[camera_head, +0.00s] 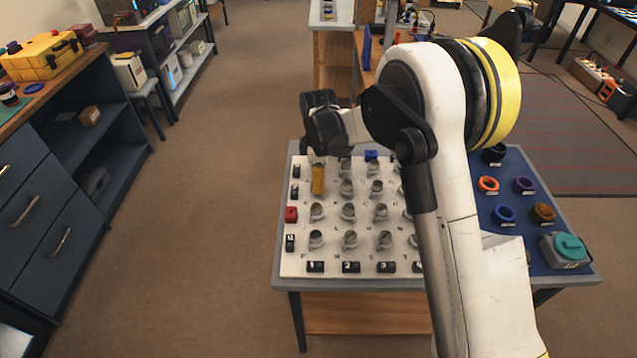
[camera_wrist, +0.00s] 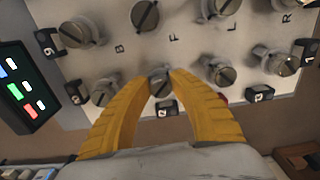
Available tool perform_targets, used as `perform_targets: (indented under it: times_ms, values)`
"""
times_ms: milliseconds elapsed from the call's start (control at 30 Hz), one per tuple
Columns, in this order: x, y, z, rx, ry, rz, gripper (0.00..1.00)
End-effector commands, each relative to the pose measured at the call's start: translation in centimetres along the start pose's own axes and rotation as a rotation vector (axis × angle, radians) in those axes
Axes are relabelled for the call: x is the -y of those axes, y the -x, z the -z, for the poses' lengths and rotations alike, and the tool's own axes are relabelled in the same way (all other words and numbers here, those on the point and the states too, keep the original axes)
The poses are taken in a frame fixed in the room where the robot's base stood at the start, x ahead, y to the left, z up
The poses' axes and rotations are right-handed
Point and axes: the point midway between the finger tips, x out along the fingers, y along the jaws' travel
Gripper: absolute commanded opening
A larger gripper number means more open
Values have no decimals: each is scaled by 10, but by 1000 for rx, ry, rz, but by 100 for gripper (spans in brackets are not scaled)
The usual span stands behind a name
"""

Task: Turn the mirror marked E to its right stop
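The mirrors are small round grey knobs with slotted tops, set in rows on a white board (camera_head: 332,265). My gripper (camera_wrist: 161,74) has yellow fingers, which also show in the head view (camera_head: 318,181) at the board's left side, pointing down. In the wrist view, the fingertips close in from both sides on one mirror (camera_wrist: 161,86), and its slotted top shows between them. Its base is partly hidden by the fingers. The letters B, F, L and R can be read on the board in the wrist view. I cannot read an E in either view.
Other mirrors (camera_wrist: 220,73) stand close around the fingers. Black numbered blocks (camera_head: 351,267) and a red block (camera_head: 291,214) line the board's edges. Coloured rings (camera_head: 504,214) and a grey box with a teal top (camera_head: 569,249) lie on the blue mat at right. My arm hides the board's right part.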

Motion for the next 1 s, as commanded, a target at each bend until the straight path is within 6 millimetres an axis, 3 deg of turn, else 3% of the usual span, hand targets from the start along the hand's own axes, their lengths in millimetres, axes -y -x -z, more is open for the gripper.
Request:
perform_targets:
  times_ms: [533, 1000]
  values:
    - [0, 0, 0, 0, -62, 1, 0]
    - [2, 0, 0, 0, -439, 1, 0]
